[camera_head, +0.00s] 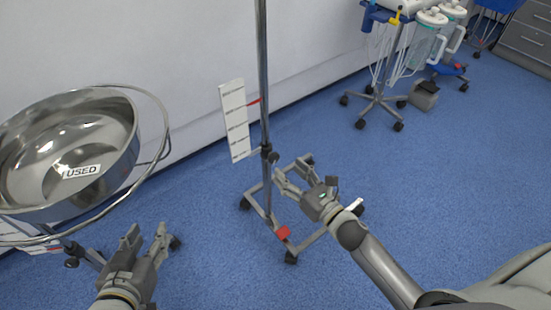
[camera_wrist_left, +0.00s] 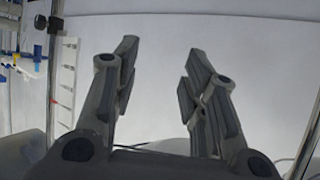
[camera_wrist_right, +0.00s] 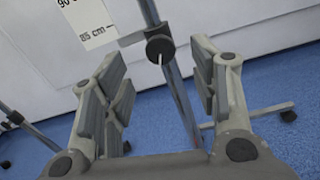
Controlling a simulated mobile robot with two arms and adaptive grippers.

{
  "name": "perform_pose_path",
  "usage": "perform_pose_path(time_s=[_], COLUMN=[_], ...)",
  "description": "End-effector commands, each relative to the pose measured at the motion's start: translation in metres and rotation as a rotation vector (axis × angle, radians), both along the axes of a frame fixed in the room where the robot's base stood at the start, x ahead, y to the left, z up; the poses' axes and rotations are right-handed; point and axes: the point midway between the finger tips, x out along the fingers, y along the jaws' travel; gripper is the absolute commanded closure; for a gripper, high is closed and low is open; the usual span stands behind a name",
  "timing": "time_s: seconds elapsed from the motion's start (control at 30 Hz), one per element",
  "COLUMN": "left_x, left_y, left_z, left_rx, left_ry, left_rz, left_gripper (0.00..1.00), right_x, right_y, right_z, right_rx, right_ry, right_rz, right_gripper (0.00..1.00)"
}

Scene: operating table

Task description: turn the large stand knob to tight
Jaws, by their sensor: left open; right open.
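The stand is a metal pole (camera_head: 263,80) on a wheeled grey base. Its dark round knob (camera_wrist_right: 160,48) shows in the right wrist view, on the pole beyond and between my right fingertips. My right gripper (camera_head: 294,180) is open and empty, close to the pole and slightly right of and below the knob. I see no contact with it. My left gripper (camera_head: 145,238) is open and empty, below the steel bowl. The knob's tightness cannot be told.
A steel bowl (camera_head: 117,132) marked USED sits in a ring stand at the left. A white scale strip (camera_head: 235,120) hangs beside the pole. The stand's base (camera_head: 319,238) has castors. Wheeled equipment with canisters (camera_head: 423,45) stands at the back right. Blue floor is free at right.

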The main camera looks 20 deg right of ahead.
Motion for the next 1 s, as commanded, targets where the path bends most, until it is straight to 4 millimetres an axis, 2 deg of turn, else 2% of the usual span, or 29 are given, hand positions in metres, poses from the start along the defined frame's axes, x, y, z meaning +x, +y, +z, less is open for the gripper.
perform_pose_path(time_s=[0.2, 0.4, 0.83, 1.0], left_x=[0.012, 0.019, 0.021, 0.022], left_y=[-0.006, -0.010, -0.011, -0.011], left_z=[0.018, 0.033, 0.040, 0.040], left_rx=[-0.027, -0.047, -0.055, -0.055], left_ry=[-0.114, -0.195, -0.231, -0.231], left_rz=[-0.008, -0.013, -0.015, -0.015], left_gripper=[0.60, 0.60, 0.60, 0.60], right_x=[0.035, 0.055, 0.062, 0.062], right_y=[0.013, 0.020, 0.023, 0.023], right_z=[0.000, 0.000, 0.000, 0.000], right_rx=[0.001, 0.001, 0.002, 0.002], right_ry=[-0.003, -0.001, 0.001, 0.001], right_rz=[0.002, 0.001, 0.001, 0.001], right_gripper=[0.46, 0.46, 0.46, 0.66])
